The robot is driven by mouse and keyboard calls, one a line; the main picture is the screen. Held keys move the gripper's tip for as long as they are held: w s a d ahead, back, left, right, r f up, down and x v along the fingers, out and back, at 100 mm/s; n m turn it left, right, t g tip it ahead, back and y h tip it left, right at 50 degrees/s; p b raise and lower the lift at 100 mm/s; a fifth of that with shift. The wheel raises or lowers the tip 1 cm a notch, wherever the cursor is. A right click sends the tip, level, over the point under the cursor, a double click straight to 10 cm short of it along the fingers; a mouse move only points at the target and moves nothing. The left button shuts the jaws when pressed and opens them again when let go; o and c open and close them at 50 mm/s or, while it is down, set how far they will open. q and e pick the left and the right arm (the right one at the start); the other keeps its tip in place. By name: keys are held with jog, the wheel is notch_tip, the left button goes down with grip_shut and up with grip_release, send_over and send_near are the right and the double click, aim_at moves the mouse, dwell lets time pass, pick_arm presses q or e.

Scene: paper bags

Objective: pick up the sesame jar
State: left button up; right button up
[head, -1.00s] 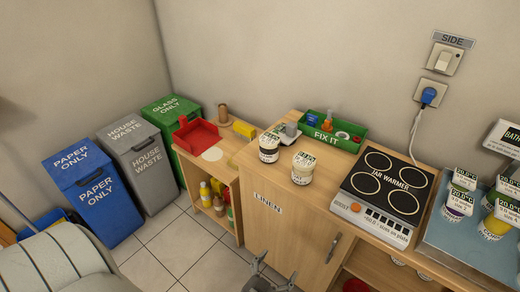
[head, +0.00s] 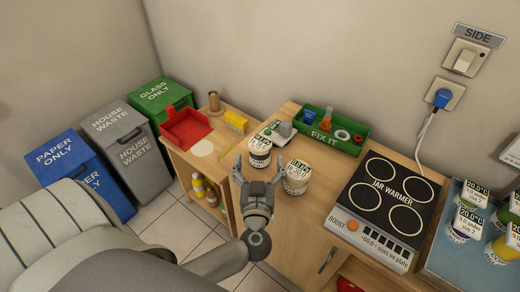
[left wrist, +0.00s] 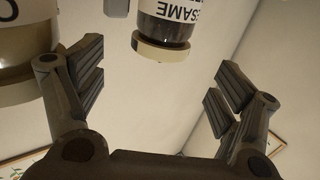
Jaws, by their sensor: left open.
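The sesame jar (head: 259,152), with a dark body and a pale label and lid, stands on the wooden cabinet top. In the left wrist view the sesame jar (left wrist: 165,28) shows at the top, cut off, beyond and between my fingers. A second, paler jar (head: 296,177) stands close by to the right; in the left wrist view this jar (left wrist: 22,50) is at the left edge, beside a finger. My left gripper (head: 258,168) is open and empty, its fingers spread just in front of the sesame jar. I see no contact with it. My right gripper is out of view.
Behind the jars are a small scale (head: 280,132) and a green FIX IT tray (head: 352,147). The jar warmer (head: 392,196) is to the right. A red tray (head: 186,128) and a yellow block (head: 236,121) are on the lower shelf unit to the left.

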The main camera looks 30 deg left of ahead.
aim_at(260, 152)
pick_arm(q)
jog(key=shift+w+a, duration=0.15)
jog(key=shift+w, duration=0.1)
jog(key=x, duration=0.5)
jog(key=shift+f, duration=0.1)
jog(key=shift+w+a, duration=0.2)
jog(key=shift+w, duration=0.2)
jog(key=shift+c, duration=0.7)
jog(key=c, duration=1.2)
jog(key=shift+c, duration=0.4)
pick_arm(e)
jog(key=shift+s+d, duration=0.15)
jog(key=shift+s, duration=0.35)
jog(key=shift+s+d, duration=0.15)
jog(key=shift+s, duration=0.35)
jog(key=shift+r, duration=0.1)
